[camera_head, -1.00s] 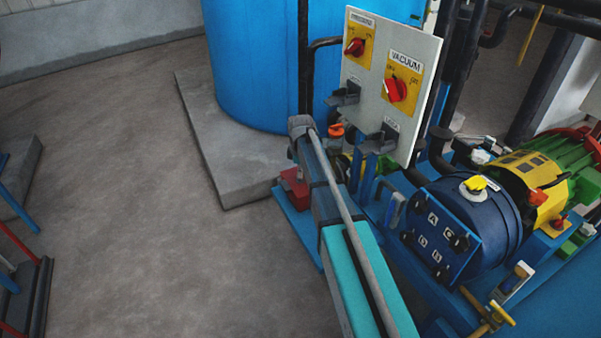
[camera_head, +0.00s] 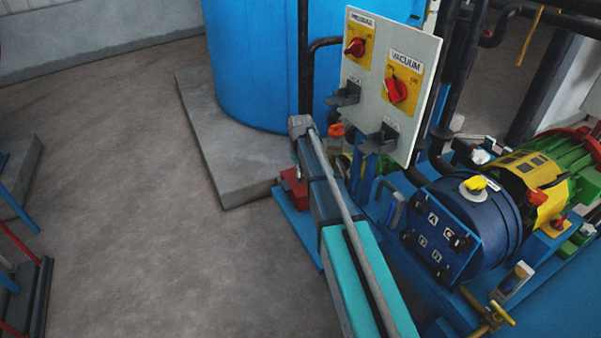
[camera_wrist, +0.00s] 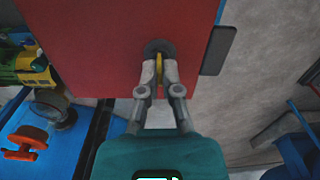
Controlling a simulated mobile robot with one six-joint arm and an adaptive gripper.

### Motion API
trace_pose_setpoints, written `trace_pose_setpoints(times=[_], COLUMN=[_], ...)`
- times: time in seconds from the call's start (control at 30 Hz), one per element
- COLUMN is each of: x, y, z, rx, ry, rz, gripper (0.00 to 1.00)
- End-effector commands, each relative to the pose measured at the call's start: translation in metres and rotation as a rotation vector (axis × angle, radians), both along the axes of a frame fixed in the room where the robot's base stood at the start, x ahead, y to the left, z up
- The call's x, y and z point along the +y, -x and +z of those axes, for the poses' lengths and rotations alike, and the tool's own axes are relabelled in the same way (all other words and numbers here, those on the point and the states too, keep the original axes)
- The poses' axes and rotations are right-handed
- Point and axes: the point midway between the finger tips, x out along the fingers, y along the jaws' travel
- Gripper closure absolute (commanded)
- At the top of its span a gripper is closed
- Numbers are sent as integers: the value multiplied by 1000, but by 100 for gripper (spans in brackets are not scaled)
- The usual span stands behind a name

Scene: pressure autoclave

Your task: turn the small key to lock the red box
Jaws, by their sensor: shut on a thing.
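The red box (camera_wrist: 95,45) fills the upper left of the wrist view. A small yellow key (camera_wrist: 159,67) stands in a dark round lock on the box's face. My gripper (camera_wrist: 160,72) is shut on the key, with one fingertip on each side of it. The fingers hide part of the key and lock. In the head view a part of the red box (camera_head: 292,186) shows low beside the blue frame. My arm covers the gripper and key there.
A dark handle-like bar (camera_wrist: 217,50) sticks out at the box's right edge. The control panel (camera_head: 380,115) with red knobs stands above my arm. A blue vessel (camera_head: 455,225) is at right. Open floor (camera_head: 130,220) lies at left.

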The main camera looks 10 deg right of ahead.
Motion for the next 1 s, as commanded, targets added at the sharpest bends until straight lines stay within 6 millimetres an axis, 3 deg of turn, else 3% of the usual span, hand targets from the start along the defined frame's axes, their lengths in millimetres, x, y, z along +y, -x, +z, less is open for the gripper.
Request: trace_pose_setpoints(times=[0.67, 0.87, 1.0], x=[-1, 0, 0], y=[0, 0, 0], z=[0, 0, 0], rx=[0, 0, 0], ry=[1, 1, 0], rz=[-91, -91, -90], gripper=[100, 61, 60])
